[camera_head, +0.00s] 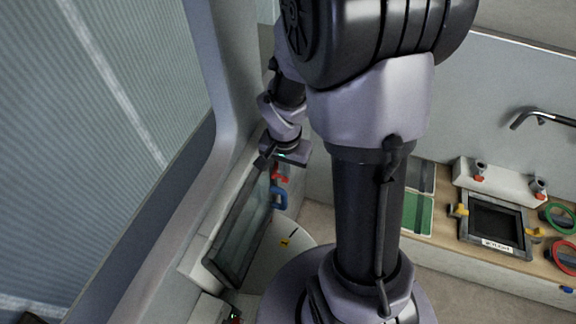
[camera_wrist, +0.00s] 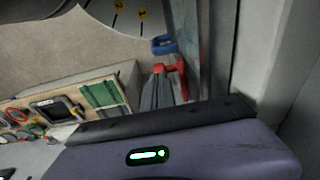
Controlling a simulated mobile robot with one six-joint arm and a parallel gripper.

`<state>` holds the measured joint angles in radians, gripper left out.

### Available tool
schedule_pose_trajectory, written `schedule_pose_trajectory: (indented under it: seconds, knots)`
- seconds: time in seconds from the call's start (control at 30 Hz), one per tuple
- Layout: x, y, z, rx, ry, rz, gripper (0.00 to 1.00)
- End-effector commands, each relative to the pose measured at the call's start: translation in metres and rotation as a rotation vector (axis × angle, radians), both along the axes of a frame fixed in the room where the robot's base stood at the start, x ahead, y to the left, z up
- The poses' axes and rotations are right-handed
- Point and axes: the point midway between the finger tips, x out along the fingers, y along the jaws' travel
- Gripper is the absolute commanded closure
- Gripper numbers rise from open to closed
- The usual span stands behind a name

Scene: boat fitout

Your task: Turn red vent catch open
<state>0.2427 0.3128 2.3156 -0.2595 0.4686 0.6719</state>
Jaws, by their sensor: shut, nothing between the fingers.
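The red vent catch (camera_head: 281,177) is by the upper end of the dark-framed vent panel (camera_head: 236,232) at the left wall. In the wrist view the red catch (camera_wrist: 182,67) shows just beyond my fingertips. My gripper (camera_wrist: 165,80) is shut and empty, its grey fingers close against the catch; whether they touch it I cannot tell. In the head view my gripper (camera_head: 270,164) hangs above the catch and partly hides it. A blue catch or handle (camera_head: 280,198) sits just below the red one, and also shows in the wrist view (camera_wrist: 163,46).
A bench (camera_head: 452,240) at the right carries a framed hatch (camera_head: 495,222) with yellow catches, green panels (camera_head: 417,212), red and green rings, and valves. A tap (camera_head: 540,117) is on the wall behind. The side wall (camera_wrist: 285,60) stands close to my gripper.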

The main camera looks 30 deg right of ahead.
Motion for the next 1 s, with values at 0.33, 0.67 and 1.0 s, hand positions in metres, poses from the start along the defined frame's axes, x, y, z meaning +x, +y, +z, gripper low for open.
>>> schedule_pose_trajectory:
  seconds: [0.33, 0.67, 1.0]
  knots:
    - [-0.003, 0.003, -0.011, 0.0, 0.001, 0.0, 1.0]
    - [-0.003, 0.003, -0.007, 0.0, 0.0, 0.0, 1.0]
    - [-0.003, 0.003, 0.005, 0.0, 0.001, 0.0, 1.0]
